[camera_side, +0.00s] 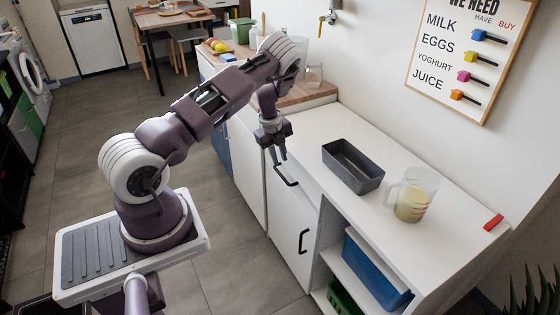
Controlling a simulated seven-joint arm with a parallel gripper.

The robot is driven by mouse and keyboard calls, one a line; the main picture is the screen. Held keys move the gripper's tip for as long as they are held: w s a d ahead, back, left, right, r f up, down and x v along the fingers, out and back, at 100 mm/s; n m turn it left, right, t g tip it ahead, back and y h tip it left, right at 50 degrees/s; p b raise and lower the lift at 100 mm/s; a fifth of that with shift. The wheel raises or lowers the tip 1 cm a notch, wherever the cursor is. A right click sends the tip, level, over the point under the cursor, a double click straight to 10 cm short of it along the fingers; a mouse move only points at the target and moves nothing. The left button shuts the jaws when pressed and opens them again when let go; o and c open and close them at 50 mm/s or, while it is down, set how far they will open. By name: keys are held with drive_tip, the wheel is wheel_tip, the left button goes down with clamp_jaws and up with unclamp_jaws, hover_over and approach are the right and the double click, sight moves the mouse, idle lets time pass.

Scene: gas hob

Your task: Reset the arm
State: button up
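My gripper (277,154) hangs from the raised arm, pointing down beside the front left edge of the white counter. It is in the air, near a black drawer handle, with nothing seen in it. The fingers are small and dark here, so I cannot tell how far apart they are. The arm reaches from its base at the lower left up and over toward the counter.
The white counter (340,115) holds a dark empty loaf tin (353,165) and a clear measuring jug (412,196) with pale yellow contents. A red object (494,222) lies at the right. Cabinet doors (296,240) stand below. Free floor (100,130) lies left.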

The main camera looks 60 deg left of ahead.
drive_tip(key=w+r, duration=0.1)
drive_tip(key=r, duration=0.2)
drive_tip(key=w+r+n+t+y, duration=0.1)
drive_tip(key=w+r, duration=0.1)
drive_tip(key=r, duration=0.1)
drive_tip(key=w+d+r+t+y, duration=0.1)
drive_tip(key=r, duration=0.2)
drive_tip(key=shift+w+n, duration=0.25)
drive_tip(key=shift+n, duration=0.15)
drive_tip(key=w+d+r+n+t+y, duration=0.1)
drive_tip(key=w+d+r+n+t, duration=0.15)
drive_tip(key=r, duration=0.55)
drive_tip(key=w+d+r+n+t+y, duration=0.1)
drive_tip(key=r+n+t+y, duration=0.15)
drive_tip(key=r, duration=0.55)
drive_tip(key=s+d+r+n+g, duration=0.1)
drive_tip(key=s+d+r+n, duration=0.55)
drive_tip(key=r, duration=0.45)
drive_tip(key=s+d+n+g+h, duration=0.1)
drive_tip(key=s+d+n+h, duration=0.1)
drive_tip(key=s+d, duration=0.8)
drive_tip(key=s+d+n+g+h, duration=0.1)
drive_tip(key=s+d+n+h, duration=0.1)
drive_tip(key=s+d, duration=0.8)
drive_tip(key=s+h, duration=0.1)
drive_tip(key=s, duration=0.5)
drive_tip(key=shift+s+d+g, duration=0.3)
drive_tip(key=shift+s+d, duration=0.05)
drive_tip(key=shift+s, duration=0.05)
